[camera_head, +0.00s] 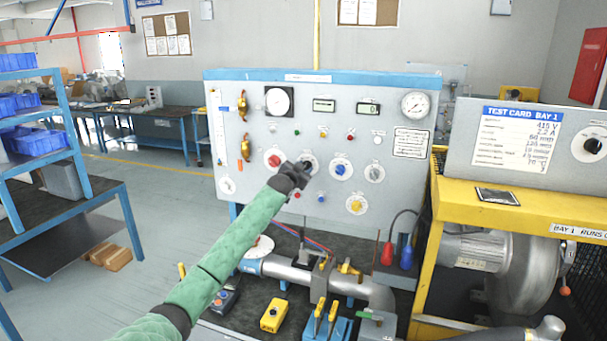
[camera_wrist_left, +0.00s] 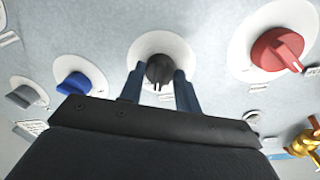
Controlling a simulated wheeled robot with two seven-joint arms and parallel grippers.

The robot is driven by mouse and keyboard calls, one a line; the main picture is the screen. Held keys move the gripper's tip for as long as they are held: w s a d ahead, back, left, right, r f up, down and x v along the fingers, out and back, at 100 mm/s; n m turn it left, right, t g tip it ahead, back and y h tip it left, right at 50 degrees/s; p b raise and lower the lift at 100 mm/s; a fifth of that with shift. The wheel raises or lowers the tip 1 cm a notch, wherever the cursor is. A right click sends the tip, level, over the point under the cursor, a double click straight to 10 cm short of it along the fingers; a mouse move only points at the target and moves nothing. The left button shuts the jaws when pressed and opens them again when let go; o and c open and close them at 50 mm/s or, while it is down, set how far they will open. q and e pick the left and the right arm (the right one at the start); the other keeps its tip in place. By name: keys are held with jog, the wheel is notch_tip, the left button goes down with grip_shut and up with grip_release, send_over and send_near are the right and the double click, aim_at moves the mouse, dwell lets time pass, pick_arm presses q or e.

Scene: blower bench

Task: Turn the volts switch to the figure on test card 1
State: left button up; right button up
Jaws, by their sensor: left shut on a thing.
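My left gripper (camera_head: 302,168) reaches the grey test panel (camera_head: 250,110) and is shut on a black rotary knob (camera_wrist_left: 160,70). In the left wrist view its two dark fingers (camera_wrist_left: 159,90) stand on either side of the knob, which has a pale pointer line. The knob sits on a round white plate (camera_wrist_left: 143,44); its scale figures and label cannot be read. In the head view the gripper hides most of the knob. The test card (camera_head: 517,137), headed "TEST CARD BAY 1", hangs at the right; its top line reads 415 V. My right gripper is not in view.
On the panel a red knob (camera_head: 274,158) is left of the gripper; blue (camera_head: 341,168) and grey (camera_head: 375,172) knobs are right. A yellow knob (camera_head: 355,205) is below. Pipework (camera_head: 300,272) and a yellow-framed blower (camera_head: 530,270) stand in front and to the right.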

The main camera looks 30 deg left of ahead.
pick_arm(q)
jog(key=shift+m+g+b, duration=0.3)
jog(key=shift+m+b, duration=0.35)
jog(key=shift+m, duration=1.85)
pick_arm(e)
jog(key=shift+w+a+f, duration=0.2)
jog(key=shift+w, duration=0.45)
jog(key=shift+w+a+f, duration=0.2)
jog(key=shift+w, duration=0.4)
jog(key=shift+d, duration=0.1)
pick_arm(q)
jog(key=o, duration=1)
jog(key=shift+d, duration=0.1)
jog(key=shift+c, duration=0.2)
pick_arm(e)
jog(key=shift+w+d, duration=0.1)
